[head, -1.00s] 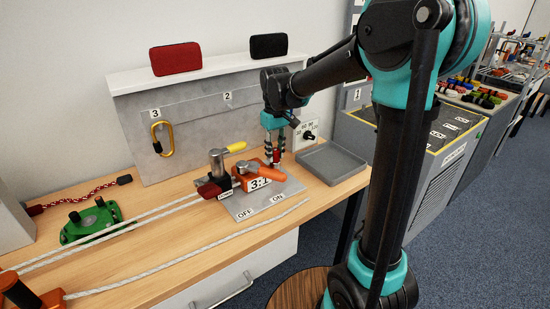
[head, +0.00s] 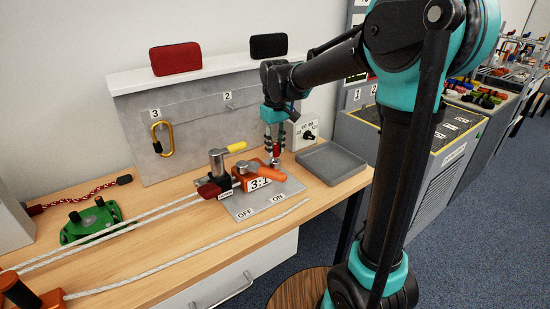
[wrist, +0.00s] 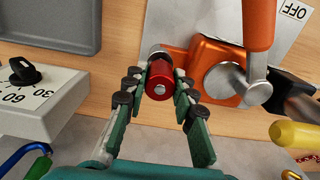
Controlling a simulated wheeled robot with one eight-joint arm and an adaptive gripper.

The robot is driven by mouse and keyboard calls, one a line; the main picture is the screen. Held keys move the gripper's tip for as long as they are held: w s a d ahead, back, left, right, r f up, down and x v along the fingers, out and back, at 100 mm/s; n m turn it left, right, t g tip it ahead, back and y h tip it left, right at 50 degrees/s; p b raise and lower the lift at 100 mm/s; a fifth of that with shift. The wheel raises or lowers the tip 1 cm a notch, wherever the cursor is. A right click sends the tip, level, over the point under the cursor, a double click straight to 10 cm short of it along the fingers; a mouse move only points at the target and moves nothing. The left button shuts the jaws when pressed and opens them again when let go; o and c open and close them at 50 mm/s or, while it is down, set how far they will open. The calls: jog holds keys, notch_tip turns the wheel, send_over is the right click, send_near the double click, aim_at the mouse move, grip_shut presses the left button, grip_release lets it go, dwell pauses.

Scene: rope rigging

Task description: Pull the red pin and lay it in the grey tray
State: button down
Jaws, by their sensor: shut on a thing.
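The red pin (wrist: 160,80) is between my gripper's fingertips in the wrist view, with its round end facing the camera. My gripper (wrist: 157,85) is shut on it. In the head view my gripper (head: 275,148) points down just behind the orange 3:1 device (head: 254,180), with a bit of the pin's red showing between the fingers. I cannot tell whether the pin is still seated in its metal holder. The grey tray (head: 331,171) lies empty on the bench to the right of my gripper; its edge also shows at the upper left of the wrist view (wrist: 58,45).
A dial box (head: 305,134) stands behind the tray. A lever with a yellow handle (head: 236,147) and an orange handle (head: 268,173) are close on the left. White ropes (head: 130,222) run across the bench. A green pulley device (head: 91,221) lies at the left.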

jog(key=shift+r, duration=1.95)
jog(key=shift+r, duration=0.1)
